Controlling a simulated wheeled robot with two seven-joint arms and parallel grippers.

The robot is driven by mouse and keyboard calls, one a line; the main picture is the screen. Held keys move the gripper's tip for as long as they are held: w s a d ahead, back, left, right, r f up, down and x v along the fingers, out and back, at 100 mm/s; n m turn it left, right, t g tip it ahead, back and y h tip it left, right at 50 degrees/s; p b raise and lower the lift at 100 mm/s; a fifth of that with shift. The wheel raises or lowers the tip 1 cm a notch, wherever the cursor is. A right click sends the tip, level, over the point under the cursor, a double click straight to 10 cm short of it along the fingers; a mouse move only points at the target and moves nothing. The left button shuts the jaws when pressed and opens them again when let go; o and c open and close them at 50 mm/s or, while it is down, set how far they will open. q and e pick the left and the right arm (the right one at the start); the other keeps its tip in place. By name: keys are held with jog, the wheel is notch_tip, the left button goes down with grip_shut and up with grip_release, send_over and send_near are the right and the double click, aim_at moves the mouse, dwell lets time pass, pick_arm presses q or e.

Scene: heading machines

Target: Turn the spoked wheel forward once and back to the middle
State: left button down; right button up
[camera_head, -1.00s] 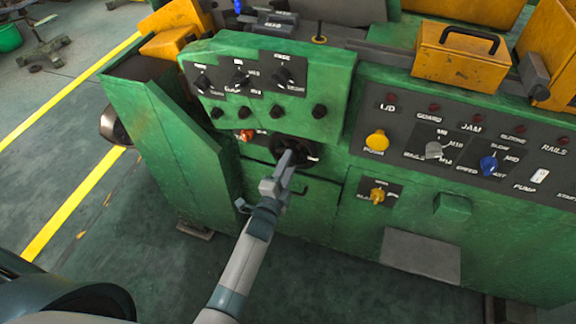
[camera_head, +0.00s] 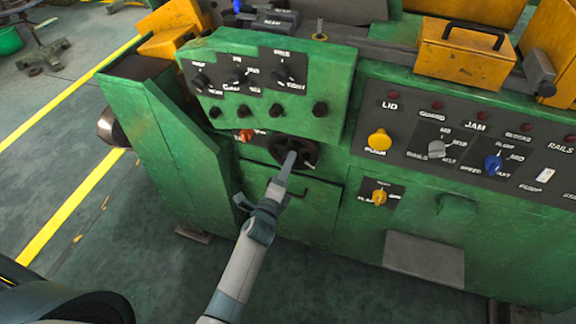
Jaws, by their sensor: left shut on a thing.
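The dark spoked wheel (camera_head: 281,144) sits on the front of the green machine, below the row of small black knobs. My left gripper (camera_head: 289,160) reaches it from below and is shut on its rim at the lower middle. The fingers hide part of the wheel, and its spokes are hard to make out. My right gripper is not in the view.
A panel to the right carries a yellow knob (camera_head: 379,140), a grey knob (camera_head: 437,149) and a blue knob (camera_head: 493,163). A smaller yellow knob (camera_head: 379,197) sits lower. An orange knob (camera_head: 245,135) is just left of the wheel. The floor in front is clear.

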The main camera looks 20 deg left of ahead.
pick_arm(q)
jog(key=c, duration=1.3)
grip_release()
jog(key=shift+o, duration=0.4)
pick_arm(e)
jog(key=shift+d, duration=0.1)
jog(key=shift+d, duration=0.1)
pick_arm(q)
jog(key=shift+s, duration=0.1)
jog(key=s+b, duration=0.3)
jog(key=s, duration=1.4)
jog(key=shift+a+b, duration=0.3)
jog(key=shift+b, duration=0.1)
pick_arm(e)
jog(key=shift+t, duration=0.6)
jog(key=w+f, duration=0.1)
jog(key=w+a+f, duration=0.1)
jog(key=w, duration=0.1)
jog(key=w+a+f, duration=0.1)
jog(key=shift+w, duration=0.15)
pick_arm(q)
jog(key=shift+s, duration=0.1)
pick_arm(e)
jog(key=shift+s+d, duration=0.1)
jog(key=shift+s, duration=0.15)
